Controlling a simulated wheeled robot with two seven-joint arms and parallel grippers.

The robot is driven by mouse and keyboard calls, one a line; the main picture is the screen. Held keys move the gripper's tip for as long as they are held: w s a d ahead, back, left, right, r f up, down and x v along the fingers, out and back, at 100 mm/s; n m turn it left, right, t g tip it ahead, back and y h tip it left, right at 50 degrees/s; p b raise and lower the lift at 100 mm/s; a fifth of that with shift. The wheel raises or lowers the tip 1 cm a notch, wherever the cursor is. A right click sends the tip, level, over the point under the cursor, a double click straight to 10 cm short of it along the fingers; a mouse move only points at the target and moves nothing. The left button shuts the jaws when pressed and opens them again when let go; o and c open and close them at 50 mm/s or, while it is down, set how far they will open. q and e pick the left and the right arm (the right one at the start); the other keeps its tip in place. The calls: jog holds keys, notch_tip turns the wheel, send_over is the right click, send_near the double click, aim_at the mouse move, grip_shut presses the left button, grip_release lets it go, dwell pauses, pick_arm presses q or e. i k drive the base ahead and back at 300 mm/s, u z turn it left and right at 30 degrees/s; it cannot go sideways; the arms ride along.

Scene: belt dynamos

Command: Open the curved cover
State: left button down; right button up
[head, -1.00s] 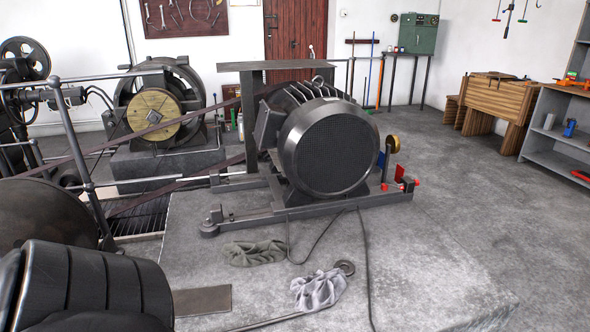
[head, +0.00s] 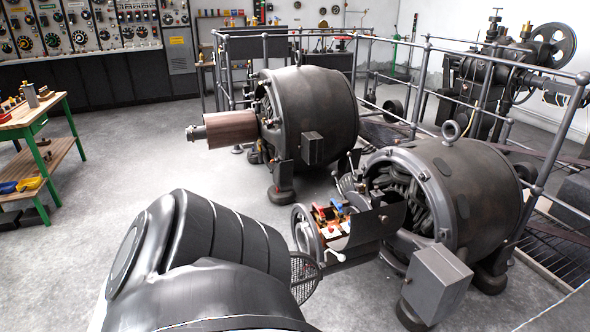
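The nearer dynamo (head: 465,185) stands at the right of the head view, with a lifting ring on top and windings showing through its open end. A dark curved plate (head: 375,223), which may be the curved cover, sits at that end, beside red and blue parts (head: 330,214). I cannot tell whether it is hinged open or fixed. A white-tipped handle (head: 336,255) shows just below it. My dark arm link fills the lower left and hides part of this end. Neither of my grippers is in view.
A second dynamo (head: 310,112) with a brown cylinder (head: 231,129) on its shaft stands behind. Grey railings (head: 480,60) run behind both machines. A green-legged workbench (head: 35,120) stands at the left, before a switchboard (head: 90,30). The floor between (head: 125,150) is clear.

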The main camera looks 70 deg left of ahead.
aim_at(377, 223)
jog(key=u, duration=2.35)
jog(key=i, duration=1)
